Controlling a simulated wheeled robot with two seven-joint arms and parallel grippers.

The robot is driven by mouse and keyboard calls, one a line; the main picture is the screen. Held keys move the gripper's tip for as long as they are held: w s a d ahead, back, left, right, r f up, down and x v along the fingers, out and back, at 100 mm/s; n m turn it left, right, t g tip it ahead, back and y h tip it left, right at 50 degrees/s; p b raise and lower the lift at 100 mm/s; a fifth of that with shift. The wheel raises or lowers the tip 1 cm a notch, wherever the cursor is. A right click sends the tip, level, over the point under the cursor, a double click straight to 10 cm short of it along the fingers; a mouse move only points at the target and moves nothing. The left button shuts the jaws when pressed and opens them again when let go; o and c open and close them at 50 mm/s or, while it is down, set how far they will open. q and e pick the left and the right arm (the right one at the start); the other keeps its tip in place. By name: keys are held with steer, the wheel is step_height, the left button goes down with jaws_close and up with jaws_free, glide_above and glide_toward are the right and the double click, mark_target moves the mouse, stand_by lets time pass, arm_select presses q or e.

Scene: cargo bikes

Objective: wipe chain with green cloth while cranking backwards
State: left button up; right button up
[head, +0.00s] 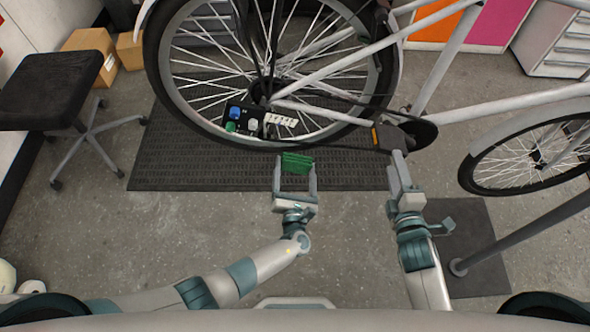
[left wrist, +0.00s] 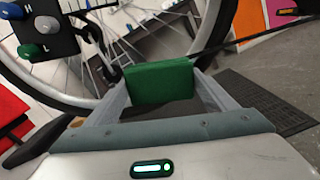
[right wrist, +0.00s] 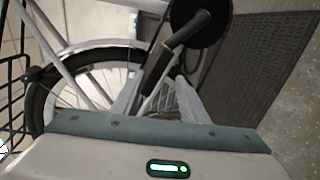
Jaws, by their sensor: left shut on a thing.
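The green cloth (head: 297,163) is a folded block between the fingertips of my left gripper (head: 296,178), which is shut on it. It also shows in the left wrist view (left wrist: 160,82). The cloth is apart from the chain, below and in front of the rear wheel. The thin dark chain (head: 345,97) runs from the rear hub to the chainring (head: 424,132). My right gripper (head: 400,170) is open, its fingers close to the dark pedal (head: 392,139) with an orange reflector. In the right wrist view the pedal (right wrist: 168,62) lies just past the fingertips; contact is unclear.
A panel with coloured knobs (head: 240,119) hangs by the rear wheel (head: 165,90). A black stool (head: 50,90) and cardboard boxes (head: 92,52) stand left. A stand pole (head: 520,237) rises from a dark base at right. The floor mat (head: 165,165) is clear.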

mark_target(295, 156)
arm_select(q)
steer(key=shift+w, duration=2.45)
steer(key=shift+w, duration=0.1)
arm_select(e)
steer(key=shift+c, duration=0.2)
steer(key=shift+s+m+t, duration=0.3)
steer(key=shift+m+t, duration=0.15)
steer(key=shift+m, duration=0.65)
steer(key=shift+s+m+t, duration=0.3)
steer(key=shift+m+t, duration=0.15)
steer(key=shift+m, duration=0.65)
steer(key=shift+w, duration=0.1)
steer(key=shift+w, duration=4.45)
